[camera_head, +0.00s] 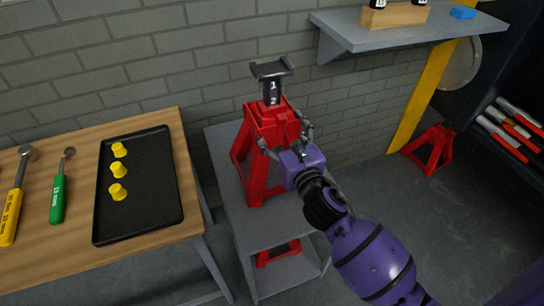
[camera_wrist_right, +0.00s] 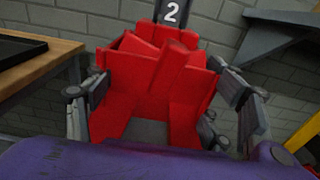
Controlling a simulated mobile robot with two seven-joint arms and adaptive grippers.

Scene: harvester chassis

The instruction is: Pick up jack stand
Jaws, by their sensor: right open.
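A red jack stand (camera_head: 262,137) with a black saddle on top, marked with numbers, stands upright on a grey shelf table. My right gripper (camera_head: 285,136) is open at the stand's upper body, with one finger on either side of its near part. In the right wrist view the red stand (camera_wrist_right: 165,85) fills the middle between the fingers of the open gripper (camera_wrist_right: 165,105). I cannot tell whether the fingers touch it. My left gripper is not in view.
The grey table (camera_head: 228,139) has a lower shelf with another red stand (camera_head: 278,253). A third red stand (camera_head: 431,149) is on the floor at right. A wooden bench (camera_head: 60,245) with a black tray (camera_head: 140,215) is at left. A wall shelf (camera_head: 400,38) hangs at upper right.

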